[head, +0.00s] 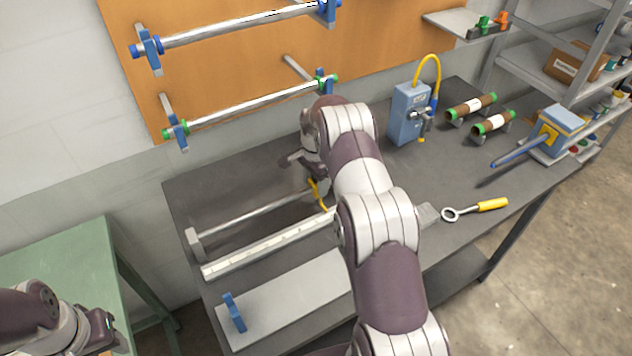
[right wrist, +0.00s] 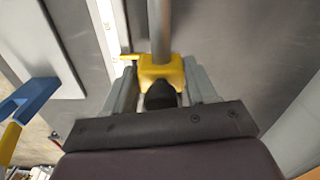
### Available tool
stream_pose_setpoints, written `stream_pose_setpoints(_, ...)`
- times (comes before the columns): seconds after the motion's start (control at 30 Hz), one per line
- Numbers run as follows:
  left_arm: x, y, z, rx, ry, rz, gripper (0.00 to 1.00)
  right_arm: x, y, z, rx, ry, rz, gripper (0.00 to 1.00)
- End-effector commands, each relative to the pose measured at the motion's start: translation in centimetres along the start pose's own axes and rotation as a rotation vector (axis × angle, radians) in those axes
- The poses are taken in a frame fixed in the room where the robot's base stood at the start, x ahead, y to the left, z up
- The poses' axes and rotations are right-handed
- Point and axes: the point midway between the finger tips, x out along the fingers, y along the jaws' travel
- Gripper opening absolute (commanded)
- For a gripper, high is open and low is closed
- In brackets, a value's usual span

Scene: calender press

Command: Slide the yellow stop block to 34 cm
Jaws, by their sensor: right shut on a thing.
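The yellow stop block (head: 318,192) sits on a steel rod (head: 250,213) above the dark bench, mostly hidden behind my right arm in the head view. In the right wrist view the block (right wrist: 160,72) is around the rod (right wrist: 159,25), between the fingers of my right gripper (right wrist: 160,85), which is shut on it. Its thin yellow pointer (right wrist: 128,57) reaches the white scale (right wrist: 108,28) beside the rod. The scale (head: 265,245) also shows in the head view; its figures are too small to read. My left gripper (head: 103,338) is low at the left, away from the rod; its fingers are unclear.
A pale plate (head: 280,300) with a blue bracket (head: 234,312) lies at the bench's front. A blue box with a yellow hose (head: 408,115), wrapped rolls (head: 470,108) and a yellow-handled ring tool (head: 480,208) are to the right. A green table (head: 60,260) stands left.

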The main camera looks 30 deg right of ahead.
Motion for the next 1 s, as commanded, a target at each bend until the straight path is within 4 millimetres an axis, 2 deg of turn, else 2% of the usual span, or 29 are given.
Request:
stream_pose_setpoints(0.07,-0.1,0.0,0.0,0.0,0.0,0.0,0.43,-0.7,-0.6,-0.2,-0.003,0.01,-0.019,0.22)
stream_pose_setpoints(0.1,-0.1,0.0,0.0,0.0,0.0,0.0,0.43,-0.7,-0.6,-0.2,-0.003,0.01,-0.02,0.67)
stream_pose_setpoints(0.17,-0.1,0.0,0.0,0.0,0.0,0.0,0.43,-0.6,-0.5,-0.2,-0.002,0.009,-0.017,0.86)
stream_pose_setpoints(0.47,0.1,0.0,0.0,0.0,0.0,0.0,0.43,-0.3,-0.2,-0.1,-0.001,0.004,-0.007,0.87)
stream_pose_setpoints(0.57,0.7,0.0,0.1,0.0,0.0,0.0,0.43,-1.3,-0.3,-0.1,-0.001,0.005,-0.009,0.87)
stream_pose_setpoints(0.7,1.6,0.0,0.2,0.0,0.0,0.0,0.43,-4.8,-0.3,-0.1,-0.001,0.006,-0.011,0.87)
stream_pose_setpoints(0.73,1.1,0.0,0.2,0.0,-0.001,0.0,0.43,-6.1,-0.3,-0.1,-0.001,0.006,-0.011,0.87)
stream_pose_setpoints(0.77,-0.8,0.0,0.0,0.0,-0.002,0.0,0.43,-8.1,-0.3,0.0,-0.001,0.005,-0.009,0.87)
stream_pose_setpoints(0.8,-2.0,0.0,-0.2,0.0,0.0,0.0,0.43,-9.2,-0.2,0.0,-0.001,0.004,-0.007,0.87)
stream_pose_setpoints(0.9,-4.0,0.0,-0.5,0.0,0.001,0.0,0.43,-11.4,-0.3,0.0,-0.002,0.005,-0.007,0.87)
stream_pose_setpoints(1.0,-5.1,0.0,-0.6,0.0,0.001,0.0,0.43,-12.7,-0.3,0.0,-0.002,0.005,-0.008,0.87)
